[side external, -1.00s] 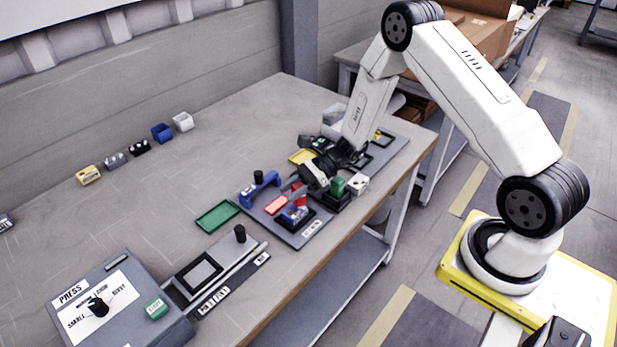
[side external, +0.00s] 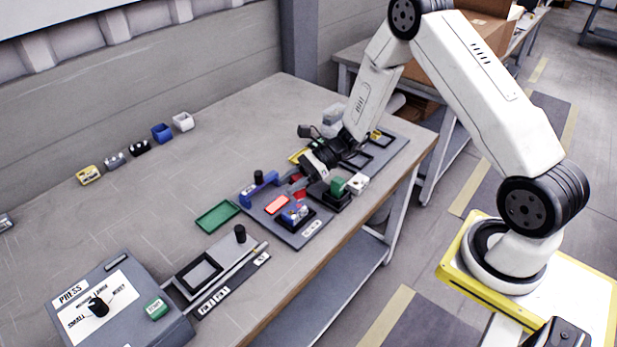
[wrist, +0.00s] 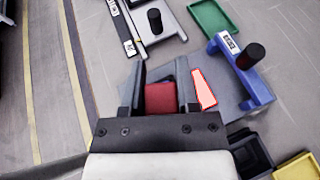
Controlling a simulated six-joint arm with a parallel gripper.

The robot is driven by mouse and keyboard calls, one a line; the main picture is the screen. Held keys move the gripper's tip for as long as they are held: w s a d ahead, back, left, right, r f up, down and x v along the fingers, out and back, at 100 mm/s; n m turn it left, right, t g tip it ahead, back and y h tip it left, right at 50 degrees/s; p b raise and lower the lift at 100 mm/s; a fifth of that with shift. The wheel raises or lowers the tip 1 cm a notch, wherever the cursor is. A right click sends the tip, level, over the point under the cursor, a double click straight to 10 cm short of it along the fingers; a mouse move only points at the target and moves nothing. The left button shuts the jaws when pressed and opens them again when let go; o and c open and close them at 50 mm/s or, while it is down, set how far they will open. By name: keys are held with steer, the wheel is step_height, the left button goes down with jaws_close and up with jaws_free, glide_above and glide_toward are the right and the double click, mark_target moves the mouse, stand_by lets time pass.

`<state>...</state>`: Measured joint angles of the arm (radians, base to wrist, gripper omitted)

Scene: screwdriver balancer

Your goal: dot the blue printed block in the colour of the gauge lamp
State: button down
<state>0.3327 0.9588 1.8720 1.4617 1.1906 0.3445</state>
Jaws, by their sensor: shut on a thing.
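My gripper (wrist: 160,92) is shut on a red block-shaped dauber (wrist: 162,98), which fills the space between the fingers. In the side view the red dauber (side external: 299,194) is partly hidden by my fingers. It is just behind the blue printed block (side external: 292,215), which sits in a dark nest with small white and reddish marks on it. Whether they touch cannot be told. In the wrist view the block is mostly hidden behind the dauber. The gauge lamp (side external: 277,205) is a red panel left of the block, and it glows red in the wrist view (wrist: 204,88).
A blue gauge frame with a black knob (side external: 259,182) stands behind the lamp. A green dauber (side external: 338,186) and a white spotted block (side external: 357,183) are to the right. A green tray (side external: 217,217) and a press box (side external: 115,305) lie left.

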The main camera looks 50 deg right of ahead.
steer(key=shift+r, duration=2.15)
steer(key=w+d+f+n+g, duration=0.3)
steer(key=w+d, duration=0.4)
steer(key=d, duration=0.3)
steer(key=shift+d+g+y, duration=0.15)
steer(key=shift+g+y, duration=0.15)
steer(key=shift+y, duration=0.1)
steer(key=shift+f, duration=0.15)
steer(key=shift+f, duration=3.1)
